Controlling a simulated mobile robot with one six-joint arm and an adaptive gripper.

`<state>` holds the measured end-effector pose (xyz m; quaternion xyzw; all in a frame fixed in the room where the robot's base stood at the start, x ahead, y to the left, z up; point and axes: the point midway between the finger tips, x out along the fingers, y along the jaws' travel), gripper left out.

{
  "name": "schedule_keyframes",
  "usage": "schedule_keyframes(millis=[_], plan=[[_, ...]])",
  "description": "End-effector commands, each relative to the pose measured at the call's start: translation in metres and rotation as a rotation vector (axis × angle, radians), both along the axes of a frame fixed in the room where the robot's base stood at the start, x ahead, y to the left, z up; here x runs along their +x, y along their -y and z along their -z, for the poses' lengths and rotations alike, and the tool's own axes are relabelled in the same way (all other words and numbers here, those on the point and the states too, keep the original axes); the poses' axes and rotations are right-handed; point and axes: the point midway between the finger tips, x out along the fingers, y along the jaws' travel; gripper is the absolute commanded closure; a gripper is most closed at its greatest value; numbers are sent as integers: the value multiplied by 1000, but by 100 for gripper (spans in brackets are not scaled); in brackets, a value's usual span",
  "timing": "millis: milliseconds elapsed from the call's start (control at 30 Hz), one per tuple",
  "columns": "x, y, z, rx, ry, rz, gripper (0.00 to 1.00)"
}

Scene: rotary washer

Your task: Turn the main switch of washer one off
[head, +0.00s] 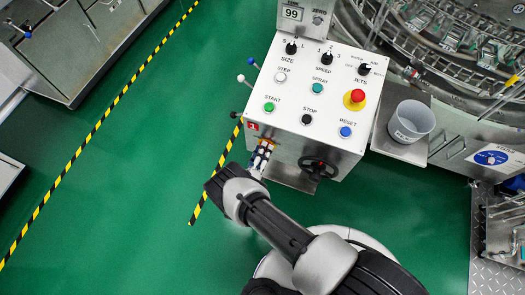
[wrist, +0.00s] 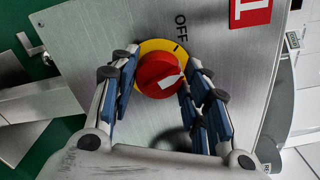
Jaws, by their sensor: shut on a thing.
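The main switch is a red knob (wrist: 152,70) with a white pointer on a yellow plate (wrist: 150,46), on a grey metal panel. In the wrist view the pointer is toward the right, away from the OFF label (wrist: 181,27) and the black mark beside it. The red label with a 1 (wrist: 250,12) is at upper right; it also shows in the head view (head: 252,126). My gripper (wrist: 160,66) is shut on the knob, one finger on each side. In the head view my gripper (head: 263,155) reaches the console's front face and mostly hides the switch.
The white console (head: 320,85) carries several buttons and selectors and a red emergency stop (head: 355,98). A black handwheel (head: 318,168) is on its front, right of my gripper. A grey bucket (head: 411,120) stands at right. Green floor (head: 130,190) is clear at left.

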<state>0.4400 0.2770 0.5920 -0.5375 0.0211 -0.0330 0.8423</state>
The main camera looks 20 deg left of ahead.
Motion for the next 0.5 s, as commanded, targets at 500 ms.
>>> schedule_keyframes(millis=[500], plan=[[0, -1, 2, -366, -29, 0, 81]])
